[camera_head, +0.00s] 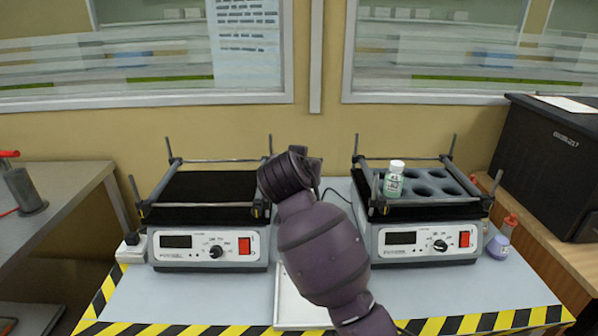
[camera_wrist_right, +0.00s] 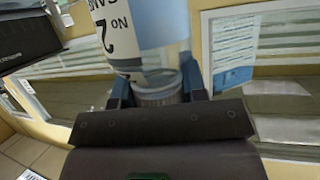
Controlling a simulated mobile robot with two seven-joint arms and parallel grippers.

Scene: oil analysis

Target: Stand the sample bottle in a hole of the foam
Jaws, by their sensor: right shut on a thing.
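My right gripper (camera_wrist_right: 158,88) is shut on the sample bottle (camera_wrist_right: 150,45) at its ribbed cap (camera_wrist_right: 160,95). The bottle is clear with a white and blue label reading "No 2" and is held clear in the air. In the head view my arm hides the held bottle and the fingers. The grey foam (camera_head: 437,187) with round holes lies on the right shaker (camera_head: 420,240), to the right of my arm. Another bottle (camera_head: 394,180), with a white cap and green label, stands upright at the foam's left side. My left gripper is not in view.
Metal bars on posts (camera_head: 425,160) frame the foam. A left shaker (camera_head: 205,245) with a black top stands on the same bench (camera_head: 120,305). A black box (camera_head: 550,150) and a small purple-based bottle (camera_head: 500,245) are at right. Several foam holes look empty.

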